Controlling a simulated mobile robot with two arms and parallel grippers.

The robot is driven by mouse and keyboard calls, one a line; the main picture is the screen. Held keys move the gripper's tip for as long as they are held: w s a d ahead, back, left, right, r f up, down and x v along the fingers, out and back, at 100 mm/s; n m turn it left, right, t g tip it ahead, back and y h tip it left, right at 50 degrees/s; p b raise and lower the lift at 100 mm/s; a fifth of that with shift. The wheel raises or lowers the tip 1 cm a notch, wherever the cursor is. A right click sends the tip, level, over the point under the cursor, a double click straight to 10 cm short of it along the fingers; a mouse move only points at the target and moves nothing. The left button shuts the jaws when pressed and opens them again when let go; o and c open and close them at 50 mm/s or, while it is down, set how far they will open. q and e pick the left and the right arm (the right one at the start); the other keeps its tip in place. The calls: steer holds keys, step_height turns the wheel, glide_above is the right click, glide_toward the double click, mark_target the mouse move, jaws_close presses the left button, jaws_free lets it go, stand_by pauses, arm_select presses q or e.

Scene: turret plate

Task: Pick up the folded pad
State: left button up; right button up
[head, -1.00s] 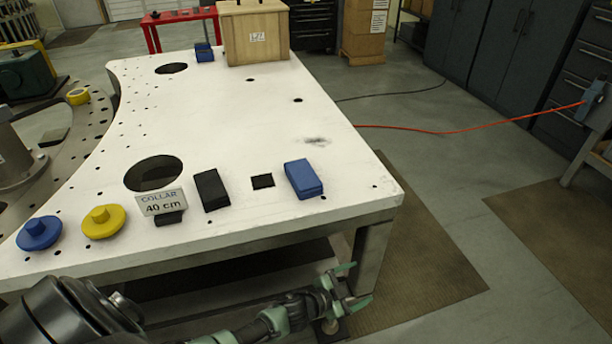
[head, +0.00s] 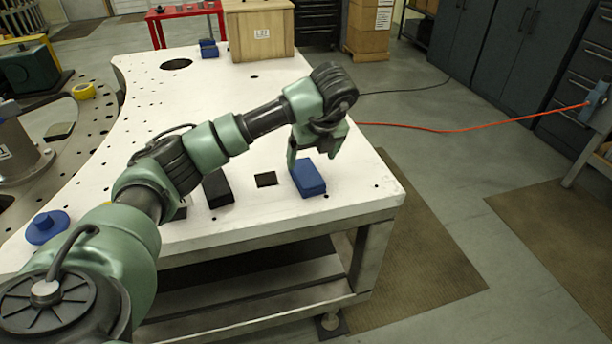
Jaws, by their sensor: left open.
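A thick blue rectangular piece that looks like the folded pad (head: 310,181) lies flat on the white table near its right front corner. My left gripper (head: 314,158) is over it, pointing down, with its fingers apart and nothing between them. One finger shows at the left of the pad's far end, the other at the upper right. I cannot tell whether the fingertips touch the pad. My right gripper is not in view.
On the white table (head: 350,190), a black block (head: 217,189) and a small square hole (head: 266,180) are left of the pad. A blue knobbed disc (head: 47,227) is at the left edge. A wooden crate (head: 261,35) stands at the back. My left arm hides the table's middle left.

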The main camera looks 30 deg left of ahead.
arm_select(q)
steer(key=p+x, duration=0.3)
steer(key=x, duration=0.3)
steer(key=shift+a+f, duration=0.25)
steer(key=shift+f, duration=0.25)
steer(key=c, duration=1.5)
steer(key=shift+r, duration=0.15)
steer(key=shift+w+r, duration=0.1)
steer(key=shift+r, duration=0.15)
step_height(320, 180, up, 11)
steer(key=b, duration=0.4)
step_height(320, 180, up, 7)
glide_above(306, 171)
steer(key=shift+v, duration=0.85)
